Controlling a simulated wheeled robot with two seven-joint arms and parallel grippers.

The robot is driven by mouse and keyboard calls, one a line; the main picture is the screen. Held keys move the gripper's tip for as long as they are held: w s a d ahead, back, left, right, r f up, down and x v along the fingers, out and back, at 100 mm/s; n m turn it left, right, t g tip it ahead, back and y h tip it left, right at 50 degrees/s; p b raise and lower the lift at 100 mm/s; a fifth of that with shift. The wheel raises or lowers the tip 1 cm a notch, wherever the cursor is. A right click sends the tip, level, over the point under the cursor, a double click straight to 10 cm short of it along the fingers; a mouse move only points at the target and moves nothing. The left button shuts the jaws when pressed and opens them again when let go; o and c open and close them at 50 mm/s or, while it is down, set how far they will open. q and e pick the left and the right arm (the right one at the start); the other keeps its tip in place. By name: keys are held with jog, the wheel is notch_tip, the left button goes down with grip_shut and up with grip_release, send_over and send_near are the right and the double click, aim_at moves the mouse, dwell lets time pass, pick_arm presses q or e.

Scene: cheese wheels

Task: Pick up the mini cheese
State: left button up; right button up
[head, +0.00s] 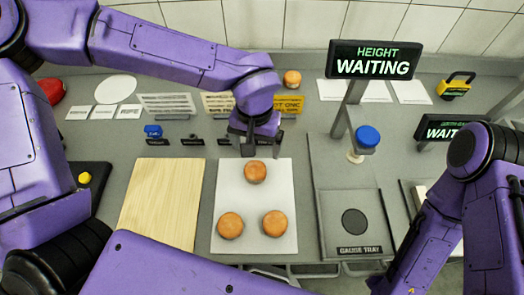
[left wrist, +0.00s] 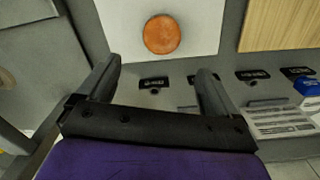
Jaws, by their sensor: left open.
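Three small orange-brown cheese wheels lie on a white sheet (head: 256,207): one at the back (head: 255,172), one front left (head: 230,225), one front right (head: 274,223). A fourth, similar wheel (head: 292,78) sits at the back of the counter. They look alike in size, so I cannot tell which is the mini one. My left gripper (head: 254,147) is open and empty, just behind the back wheel. In the left wrist view that wheel (left wrist: 162,35) shows beyond the open fingers (left wrist: 157,76), apart from them. My right gripper is not visible.
A wooden board (head: 161,205) lies left of the sheet. A gauge tray (head: 352,225) and a post with a "HEIGHT WAITING" display (head: 374,60) and blue knob (head: 367,137) stand to the right. Labels and a blue item (head: 153,131) lie behind.

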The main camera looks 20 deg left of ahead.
pick_arm(q)
send_over(255, 169)
jog(key=f, duration=0.2)
jog(key=s+f, duration=0.1)
jog(key=f, duration=0.1)
jog(key=shift+f, duration=0.25)
jog(key=f, duration=0.1)
jog(key=w+f, duration=0.1)
jog(key=f, duration=0.3)
jog(key=shift+w+f, duration=0.2)
jog(key=shift+w, duration=0.1)
jog(key=shift+s+r, duration=0.1)
jog(key=shift+s, duration=0.3)
jog(key=c, duration=1.2)
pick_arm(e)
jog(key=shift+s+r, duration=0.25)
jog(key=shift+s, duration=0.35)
